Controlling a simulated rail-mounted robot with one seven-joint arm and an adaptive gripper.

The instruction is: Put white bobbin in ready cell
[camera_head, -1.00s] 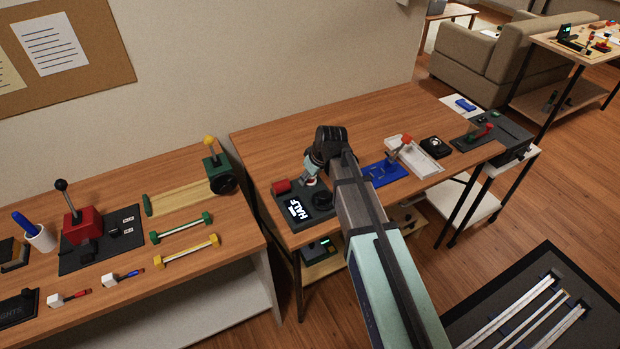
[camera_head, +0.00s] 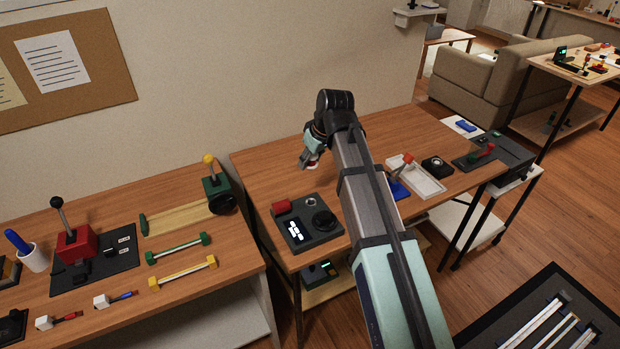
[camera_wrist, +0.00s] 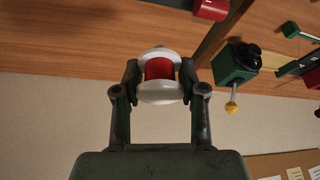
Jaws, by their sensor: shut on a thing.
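My gripper (camera_head: 309,163) is over the back part of the middle table, behind the dark display unit. In the wrist view, my gripper (camera_wrist: 158,85) is shut on a bobbin with white flanges and a red middle (camera_wrist: 159,69), held between both fingertips. In the head view only a small bit of the bobbin (camera_head: 312,166) shows. The dark unit (camera_head: 325,237) has a lit white display, a round black part and a red cylinder (camera_head: 282,207); its text is too small to read. I cannot tell which place is the ready cell.
Right of my arm are a partly hidden blue block (camera_head: 398,190), a white tray (camera_head: 428,186) and a black box (camera_head: 437,165). A unit with a green light (camera_head: 318,274) sits on a shelf below. The left table (camera_head: 110,290) holds a red lever box and colored bars.

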